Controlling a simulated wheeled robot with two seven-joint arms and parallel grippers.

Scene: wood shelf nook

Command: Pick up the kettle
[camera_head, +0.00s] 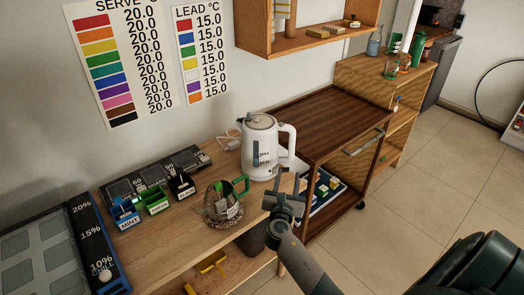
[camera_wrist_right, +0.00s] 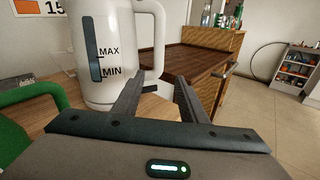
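The white kettle (camera_head: 262,148) stands upright on the wooden counter in the head view, its handle on the right side. The right wrist view shows the kettle (camera_wrist_right: 105,55) close up, with MAX and MIN marks on a dark level window; its top is cut off. My right gripper (camera_head: 287,175) is open and empty, in front of the kettle and to the lower right of it. In the right wrist view the two fingers (camera_wrist_right: 160,92) are spread apart, pointing toward the area just right of the kettle's lower handle. No contact shows. My left gripper is out of view.
A glass pot with a green handle (camera_head: 222,205) stands left of the kettle on the counter (camera_head: 160,240). Small labelled boxes (camera_head: 155,200) are farther left. A dark wood cart (camera_head: 330,125) stands right of the kettle. A wall shelf (camera_head: 310,40) hangs above.

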